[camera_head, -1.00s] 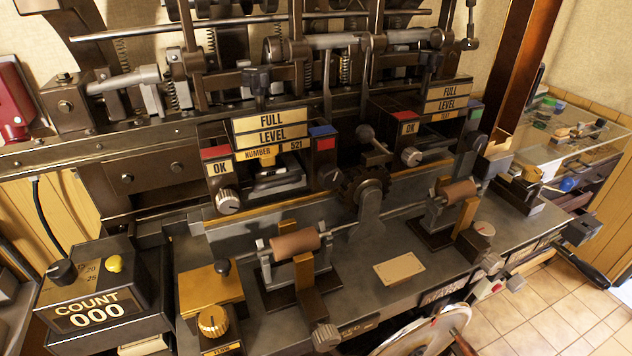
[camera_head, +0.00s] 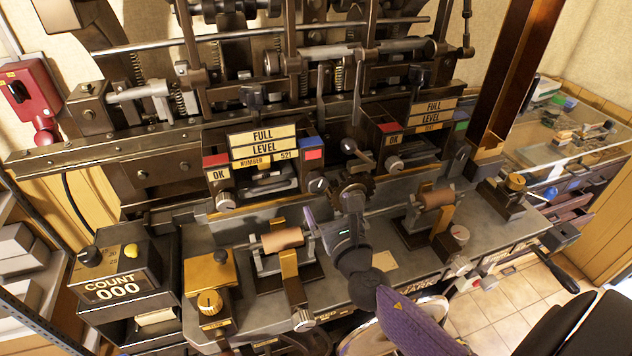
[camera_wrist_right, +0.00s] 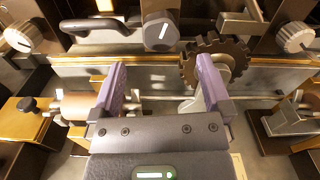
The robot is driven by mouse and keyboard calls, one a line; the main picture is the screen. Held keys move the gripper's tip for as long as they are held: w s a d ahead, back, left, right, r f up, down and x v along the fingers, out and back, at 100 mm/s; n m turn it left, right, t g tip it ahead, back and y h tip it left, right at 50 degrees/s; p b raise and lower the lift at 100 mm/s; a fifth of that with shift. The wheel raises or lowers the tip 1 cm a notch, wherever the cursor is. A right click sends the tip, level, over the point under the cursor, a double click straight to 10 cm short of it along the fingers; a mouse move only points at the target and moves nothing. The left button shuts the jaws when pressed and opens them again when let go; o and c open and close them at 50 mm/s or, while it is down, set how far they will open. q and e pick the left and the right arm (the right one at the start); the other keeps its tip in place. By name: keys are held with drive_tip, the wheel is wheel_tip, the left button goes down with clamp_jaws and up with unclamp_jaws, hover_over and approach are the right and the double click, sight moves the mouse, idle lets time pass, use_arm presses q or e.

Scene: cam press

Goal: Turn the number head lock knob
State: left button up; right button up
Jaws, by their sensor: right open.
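The number head (camera_head: 263,163) is the left block, with FULL, LEVEL and NUMBER 521 plates. A dark faceted knob (camera_head: 317,185) with a white mark sits at its lower right, below the blue and red blocks. In the right wrist view this knob (camera_wrist_right: 160,32) is ahead of the fingers, between their lines, its mark near vertical. My right gripper (camera_head: 333,208) is open and empty, in front of and below the knob. Its two purple fingers (camera_wrist_right: 162,75) show apart, with a gap to the knob. My left gripper is out of view.
A toothed wheel (camera_wrist_right: 215,62) is close to the right finger. A copper roller (camera_head: 283,239) stands near the left finger. A silver knob (camera_head: 225,202) is at the head's lower left. The count box (camera_head: 117,272) is far left.

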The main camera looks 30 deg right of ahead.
sight(319, 187)
drive_tip(key=x, duration=0.7)
drive_tip(key=shift+w+b, duration=0.1)
drive_tip(key=shift+b, duration=0.25)
drive_tip(key=c, duration=1.3)
drive_tip(key=shift+f, duration=0.1)
